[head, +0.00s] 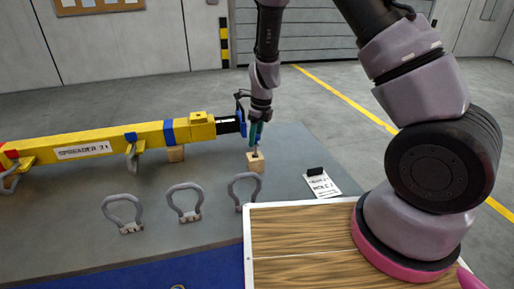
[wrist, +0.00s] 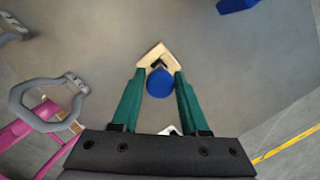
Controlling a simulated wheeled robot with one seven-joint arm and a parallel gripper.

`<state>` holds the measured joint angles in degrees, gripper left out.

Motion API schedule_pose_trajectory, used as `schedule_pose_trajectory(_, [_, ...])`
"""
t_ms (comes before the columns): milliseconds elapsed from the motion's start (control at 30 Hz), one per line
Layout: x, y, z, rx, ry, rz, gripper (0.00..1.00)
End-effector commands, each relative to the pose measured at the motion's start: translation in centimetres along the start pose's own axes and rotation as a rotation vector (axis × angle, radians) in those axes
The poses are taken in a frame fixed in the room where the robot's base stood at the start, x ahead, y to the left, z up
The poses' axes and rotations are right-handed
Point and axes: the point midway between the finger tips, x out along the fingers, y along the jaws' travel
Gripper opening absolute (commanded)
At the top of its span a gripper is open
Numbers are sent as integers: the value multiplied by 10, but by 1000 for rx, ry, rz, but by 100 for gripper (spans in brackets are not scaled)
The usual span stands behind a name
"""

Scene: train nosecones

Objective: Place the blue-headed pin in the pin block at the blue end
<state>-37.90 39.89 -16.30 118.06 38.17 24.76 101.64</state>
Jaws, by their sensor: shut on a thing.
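My gripper (head: 255,138) points down over a small wooden pin block (head: 255,163) by the right end of the yellow spreader beam (head: 85,144). In the wrist view its green fingers (wrist: 160,74) are shut on the blue-headed pin (wrist: 159,83), whose round blue head faces the camera. The pin block (wrist: 150,54) shows just beyond the head. In the head view the pin's grey shaft (head: 255,151) reaches down to the block's top. I cannot tell how far it is in the hole. The beam has blue bands at this right end and red at its far left.
Several grey shackles (head: 184,203) lie on the grey mat in front of the beam. A white card with a black clip (head: 320,184) lies right of the block. A wooden-topped surface (head: 300,250) is nearest me. Another wooden block (head: 176,153) is under the beam.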

Motion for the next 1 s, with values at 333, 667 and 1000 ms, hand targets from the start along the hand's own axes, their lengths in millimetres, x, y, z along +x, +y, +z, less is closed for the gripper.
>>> schedule_pose_trajectory(333, [36,-1,-5,1,-1,0,0])
schedule_pose_trajectory(667, [39,0,-6,2,-1,0,48])
schedule_pose_trajectory(1000, [38,0,-6,1,-1,0,74])
